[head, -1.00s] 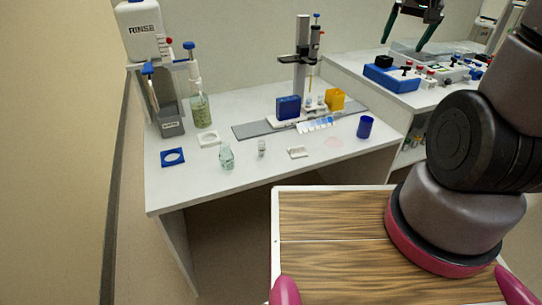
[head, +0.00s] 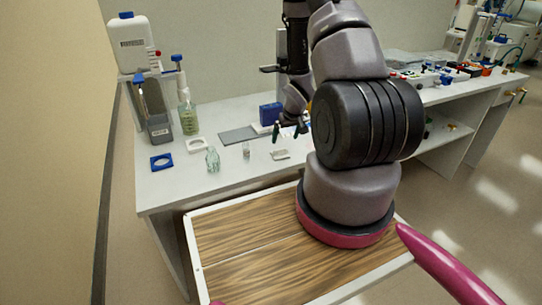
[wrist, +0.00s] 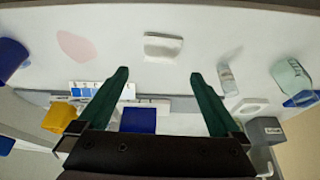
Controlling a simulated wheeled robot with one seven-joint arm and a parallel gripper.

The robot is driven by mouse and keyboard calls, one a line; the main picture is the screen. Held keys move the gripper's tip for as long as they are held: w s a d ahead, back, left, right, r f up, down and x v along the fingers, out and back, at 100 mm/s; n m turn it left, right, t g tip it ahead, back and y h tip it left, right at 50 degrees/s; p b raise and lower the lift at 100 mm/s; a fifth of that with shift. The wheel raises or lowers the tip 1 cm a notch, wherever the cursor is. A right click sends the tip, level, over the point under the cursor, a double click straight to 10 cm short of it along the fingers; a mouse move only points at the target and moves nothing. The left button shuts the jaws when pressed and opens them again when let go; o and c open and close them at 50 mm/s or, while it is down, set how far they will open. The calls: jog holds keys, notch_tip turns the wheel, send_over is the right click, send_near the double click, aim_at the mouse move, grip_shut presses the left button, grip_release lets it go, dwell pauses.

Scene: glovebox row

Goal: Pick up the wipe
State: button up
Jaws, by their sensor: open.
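The wipe (head: 280,154) looks like a small folded white pad lying flat on the white bench near its front edge. In the wrist view the wipe (wrist: 163,46) lies beyond my fingertips, roughly centred between them and apart from both. My gripper (wrist: 159,76) has its two dark green fingers spread wide with nothing held. In the head view my gripper (head: 288,132) hangs over the bench behind the wipe, partly hidden by my arm.
A pale pink patch (wrist: 76,46) lies on the bench beside the wipe. A small vial (head: 246,150) and a glass bottle (head: 213,160) stand left of the wipe. Blue (wrist: 138,120) and yellow (wrist: 60,117) blocks are near the fingers. A blue cup (wrist: 8,58) stands at the edge.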

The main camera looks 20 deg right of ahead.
aim_at(280, 150)
jog(key=x, duration=0.9)
jog(key=shift+w+a+f, duration=0.15)
jog(key=shift+w+f, duration=0.05)
jog(key=shift+f, duration=0.15)
jog(key=c, duration=1)
